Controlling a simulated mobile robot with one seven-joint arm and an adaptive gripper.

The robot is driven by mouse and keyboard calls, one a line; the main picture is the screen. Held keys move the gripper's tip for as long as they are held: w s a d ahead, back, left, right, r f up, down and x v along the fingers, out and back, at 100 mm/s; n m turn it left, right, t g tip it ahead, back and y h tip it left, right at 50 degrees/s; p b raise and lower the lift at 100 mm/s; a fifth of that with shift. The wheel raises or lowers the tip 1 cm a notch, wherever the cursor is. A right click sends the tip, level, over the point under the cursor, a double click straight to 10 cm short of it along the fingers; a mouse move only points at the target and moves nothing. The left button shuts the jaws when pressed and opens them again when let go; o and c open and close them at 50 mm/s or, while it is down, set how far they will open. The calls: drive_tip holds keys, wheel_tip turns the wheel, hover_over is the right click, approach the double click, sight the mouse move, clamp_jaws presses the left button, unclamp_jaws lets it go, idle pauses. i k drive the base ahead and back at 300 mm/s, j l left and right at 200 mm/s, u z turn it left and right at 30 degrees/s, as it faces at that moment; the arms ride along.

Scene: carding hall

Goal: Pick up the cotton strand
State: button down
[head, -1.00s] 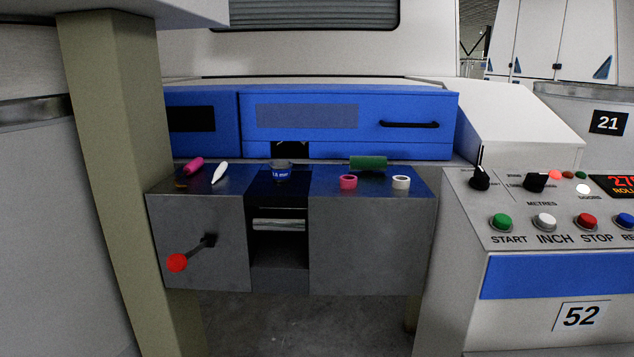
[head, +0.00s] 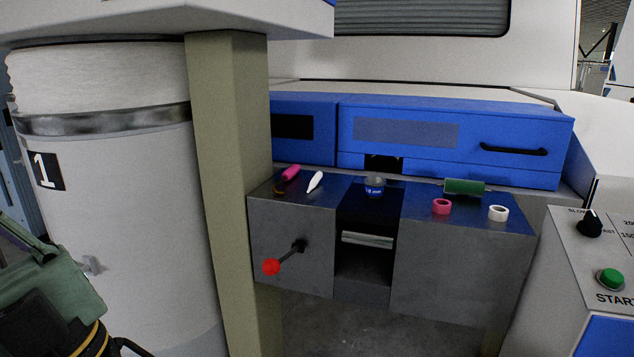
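A small slim white thing (head: 315,181) with tapered ends lies on the left dark block of the machine front. It may be the cotton strand, but it is too small to tell. A pale grey bar (head: 368,240) sits in the shadowed gap between the two blocks. No other strand can be made out. My gripper does not show in this view, so its state is hidden.
Around the white thing are a pink roll (head: 291,173), a blue-labelled cup (head: 374,187), a green roller (head: 464,187), a pink ring (head: 441,207) and a white ring (head: 498,213). A red-knobbed lever (head: 271,267) juts out. A post (head: 231,200) and a white can (head: 110,220) stand left.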

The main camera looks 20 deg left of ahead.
sight(317, 177)
drive_tip(key=i+j, duration=0.15)
drive_tip(key=i, duration=0.35)
drive_tip(key=i+j, duration=0.15)
drive_tip(key=i, duration=0.35)
drive_tip(key=i+j, duration=0.2)
drive_tip(key=i, duration=0.35)
